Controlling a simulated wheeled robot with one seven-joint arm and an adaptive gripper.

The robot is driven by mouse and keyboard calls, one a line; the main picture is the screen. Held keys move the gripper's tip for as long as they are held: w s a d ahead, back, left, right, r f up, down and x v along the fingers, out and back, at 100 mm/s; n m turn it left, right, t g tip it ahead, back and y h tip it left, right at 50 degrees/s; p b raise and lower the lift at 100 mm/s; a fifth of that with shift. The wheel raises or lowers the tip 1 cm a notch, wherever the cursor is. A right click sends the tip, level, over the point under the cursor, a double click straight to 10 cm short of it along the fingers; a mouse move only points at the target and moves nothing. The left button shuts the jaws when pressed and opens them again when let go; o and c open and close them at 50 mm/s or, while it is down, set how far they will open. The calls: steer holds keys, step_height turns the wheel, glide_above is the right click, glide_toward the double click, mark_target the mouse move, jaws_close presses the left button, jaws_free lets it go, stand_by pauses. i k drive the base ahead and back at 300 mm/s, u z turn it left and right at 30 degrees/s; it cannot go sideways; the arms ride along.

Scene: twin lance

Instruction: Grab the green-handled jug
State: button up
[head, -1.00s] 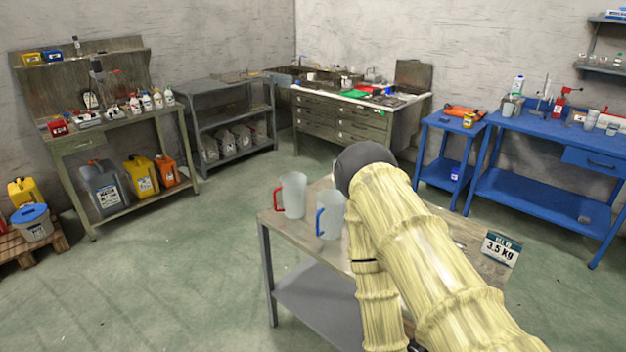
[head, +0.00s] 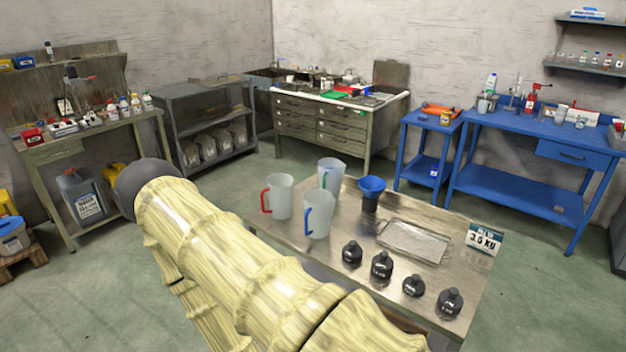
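The green-handled jug (head: 331,174) stands upright at the back of the near table (head: 345,247). It is a clear grey jug, and its green handle shows on the left side, toward me. A red-handled jug (head: 280,196) stands to its left and a blue-handled jug (head: 319,214) in front of it, partly covering its lower part. My gripper's fingers do not show.
A blue funnel on a dark holder (head: 371,190) stands right of the jugs, beside a metal tray (head: 413,241). Several black weights (head: 382,265) line the front. A sign (head: 483,239) stands at the right edge.

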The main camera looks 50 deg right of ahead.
mark_target(331, 171)
steer(key=u, duration=0.05)
steer(key=i, duration=1.45)
steer(key=z, duration=2.35)
